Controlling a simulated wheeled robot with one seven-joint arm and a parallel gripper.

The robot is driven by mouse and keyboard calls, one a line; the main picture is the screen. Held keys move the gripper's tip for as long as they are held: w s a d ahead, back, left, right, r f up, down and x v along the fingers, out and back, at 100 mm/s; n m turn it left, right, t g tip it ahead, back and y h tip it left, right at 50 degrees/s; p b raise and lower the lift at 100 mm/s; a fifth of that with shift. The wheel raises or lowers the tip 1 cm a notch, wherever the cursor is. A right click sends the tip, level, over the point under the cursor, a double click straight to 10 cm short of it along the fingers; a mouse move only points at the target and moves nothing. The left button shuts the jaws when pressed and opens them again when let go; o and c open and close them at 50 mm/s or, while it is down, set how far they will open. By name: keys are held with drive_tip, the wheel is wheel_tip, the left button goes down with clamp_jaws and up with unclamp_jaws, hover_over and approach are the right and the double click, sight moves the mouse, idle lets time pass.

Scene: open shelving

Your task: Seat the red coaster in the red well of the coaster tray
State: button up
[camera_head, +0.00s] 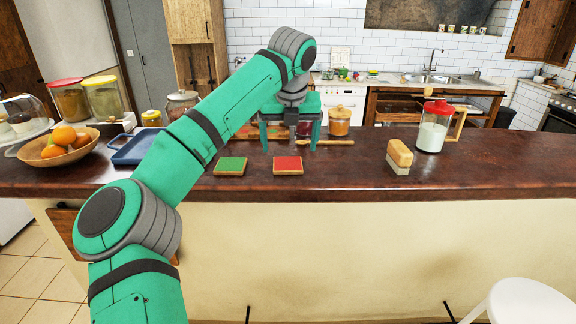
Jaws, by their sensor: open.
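The red coaster (288,165) is a flat red square with a wooden edge, lying on the dark counter. A similar green square (230,166) lies to its left, with a gap between them. My gripper (289,147) points down with its fingers wide apart and nothing between them. In the picture its fingertips are just above the red coaster's far edge; their exact height is unclear. A low wooden piece with coloured patches (249,131) lies behind the gripper and is partly hidden by it. I cannot make out a red well, nor tell whether this piece is the coaster tray.
A wooden spoon (338,142) and a lidded jar (339,122) stand close right of the gripper. A sponge-like block (399,157) and a red-lidded pitcher (433,128) are farther right. A blue tray (133,150) and fruit bowl (50,158) are left.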

sight(288, 163)
drive_tip(key=shift+x, duration=3.5)
drive_tip(key=shift+a+r, duration=0.1)
drive_tip(key=c, duration=1.2)
